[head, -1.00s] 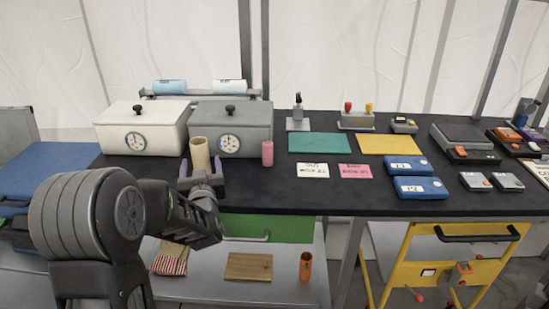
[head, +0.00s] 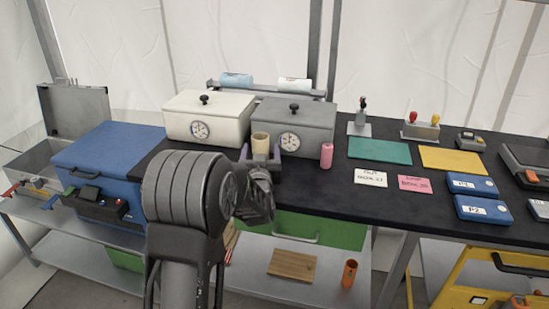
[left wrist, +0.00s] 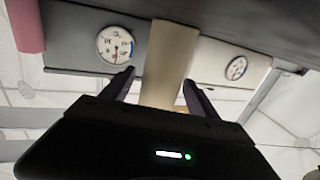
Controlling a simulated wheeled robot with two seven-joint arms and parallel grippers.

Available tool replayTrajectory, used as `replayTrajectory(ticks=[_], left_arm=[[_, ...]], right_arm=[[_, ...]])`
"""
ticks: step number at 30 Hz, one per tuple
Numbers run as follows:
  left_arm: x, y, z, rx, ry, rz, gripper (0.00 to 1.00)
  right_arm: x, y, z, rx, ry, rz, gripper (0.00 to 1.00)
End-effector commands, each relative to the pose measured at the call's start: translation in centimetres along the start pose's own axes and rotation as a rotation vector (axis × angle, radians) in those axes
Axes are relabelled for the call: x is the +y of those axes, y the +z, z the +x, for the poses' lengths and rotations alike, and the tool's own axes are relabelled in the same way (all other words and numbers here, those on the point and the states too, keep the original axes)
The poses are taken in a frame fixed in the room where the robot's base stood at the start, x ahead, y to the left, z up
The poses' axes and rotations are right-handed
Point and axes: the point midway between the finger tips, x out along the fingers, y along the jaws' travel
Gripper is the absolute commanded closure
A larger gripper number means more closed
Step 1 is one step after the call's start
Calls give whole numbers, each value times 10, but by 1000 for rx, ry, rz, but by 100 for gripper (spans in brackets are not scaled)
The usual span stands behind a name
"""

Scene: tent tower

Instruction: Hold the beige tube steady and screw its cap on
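The beige tube (head: 261,140) stands upright on the dark bench top, in front of the grey box. My left gripper (head: 260,153) is at the tube with one finger on either side of it. The fingers look apart, with a narrow gap beside the tube. The left wrist view shows the beige tube (left wrist: 168,62) between the two fingers of my left gripper (left wrist: 159,84). The tube's lower part is hidden in the head view by my gripper and arm. I cannot make out a separate cap. My right gripper is out of view.
A white box (head: 208,119) and a grey box (head: 318,113) with dials stand behind the tube. A pink cylinder (head: 326,156) stands to its right. A green mat (head: 380,151) and cards lie farther right. A blue cooler (head: 105,160) is at left.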

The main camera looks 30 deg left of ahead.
Motion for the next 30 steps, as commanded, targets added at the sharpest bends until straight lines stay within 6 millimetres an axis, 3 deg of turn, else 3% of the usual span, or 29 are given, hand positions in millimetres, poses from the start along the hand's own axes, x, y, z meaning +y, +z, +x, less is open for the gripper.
replayTrajectory(ticks=[24,30], left_arm=[[0,0,0,0,0,0,99],[0,-1,0,2,0,0,100]], right_arm=[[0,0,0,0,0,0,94],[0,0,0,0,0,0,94]])
